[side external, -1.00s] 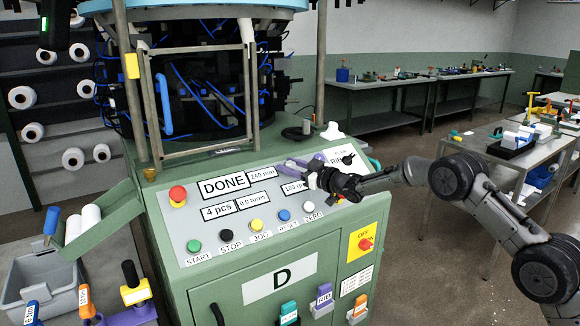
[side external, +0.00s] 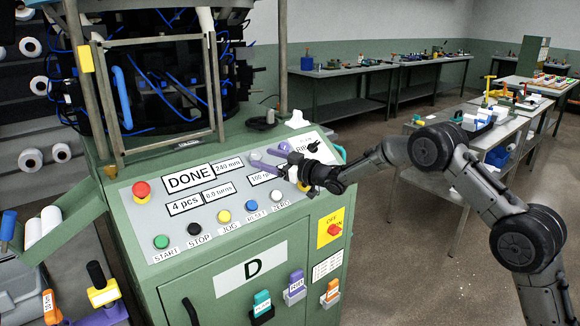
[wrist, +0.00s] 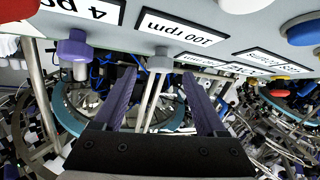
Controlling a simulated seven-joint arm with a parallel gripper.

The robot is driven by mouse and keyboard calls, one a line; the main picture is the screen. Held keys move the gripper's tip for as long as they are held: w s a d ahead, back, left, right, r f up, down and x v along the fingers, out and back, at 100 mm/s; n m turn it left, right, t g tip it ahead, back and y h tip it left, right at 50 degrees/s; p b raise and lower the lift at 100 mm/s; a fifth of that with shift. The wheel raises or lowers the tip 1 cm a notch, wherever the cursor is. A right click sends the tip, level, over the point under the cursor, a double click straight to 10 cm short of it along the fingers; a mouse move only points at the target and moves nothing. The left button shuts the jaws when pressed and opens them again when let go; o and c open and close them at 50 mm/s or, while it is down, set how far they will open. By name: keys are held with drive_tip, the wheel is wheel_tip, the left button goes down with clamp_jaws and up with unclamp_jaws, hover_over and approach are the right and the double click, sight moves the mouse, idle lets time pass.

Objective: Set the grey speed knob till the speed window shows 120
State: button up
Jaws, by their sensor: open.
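The grey speed knob (wrist: 160,60) is in the wrist view, between the fingers of my gripper (wrist: 165,75). Gaps show on both sides of it, and I cannot tell how far it reaches between the fingertips. The speed window (wrist: 185,27) beside it reads 100 rpm.
A purple knob (wrist: 75,47) stands left of my fingers in the wrist view. The panel (side external: 150,188) has a red button (side external: 141,190), a row of coloured buttons below, and a DONE display (side external: 189,179). A black selector (side external: 313,151) is close behind my gripper.

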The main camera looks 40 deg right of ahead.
drive_tip(key=v, duration=0.9)
drive_tip(key=m+h, duration=0.6)
drive_tip(key=m, duration=0.1)
approach(257, 156)
drive_tip(key=shift+t, duration=0.4)
drive_tip(key=w, duration=0.7)
drive_tip(key=w+d, duration=0.1)
drive_tip(key=w, duration=0.2)
drive_tip(key=shift+w+f, duration=0.25)
drive_tip(key=shift+w, duration=0.15)
clamp_jaws()
